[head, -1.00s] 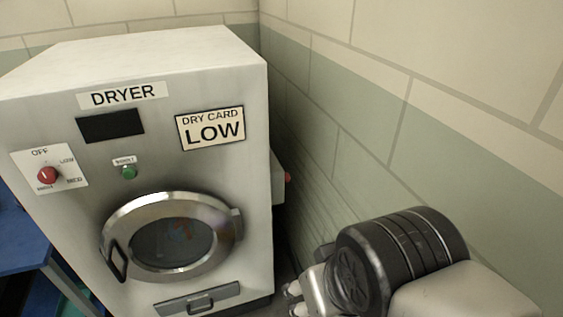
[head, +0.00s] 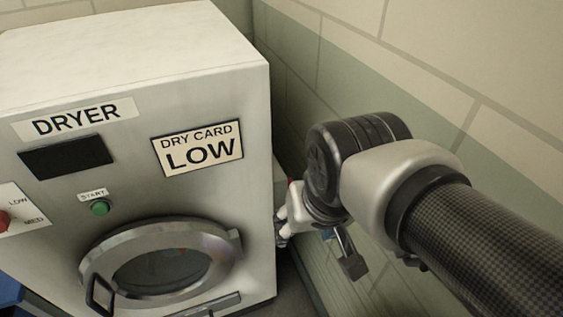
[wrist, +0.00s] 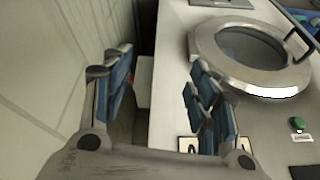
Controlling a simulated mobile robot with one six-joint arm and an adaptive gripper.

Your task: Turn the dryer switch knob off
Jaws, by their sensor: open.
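The white dryer (head: 200,95) stands at the left in the head view. A red knob (head: 3,222) on its front dial plate is cut by the left edge. A pale box (head: 279,170) is on the dryer's right side, mostly hidden behind my gripper (head: 282,228). In the wrist view, my gripper (wrist: 158,88) is open, with blue-padded fingers apart and nothing held. A pale box (wrist: 143,80) shows beyond and between the fingers, beside the dryer wall; no knob on it is clear. I cannot tell whether the fingers touch the dryer.
A tiled wall (head: 400,60) runs close along the right, leaving a narrow gap beside the dryer. The dryer's front has a green start button (head: 99,208), a round door (head: 105,253) with a handle, and a "DRY CARD LOW" sign (head: 198,147).

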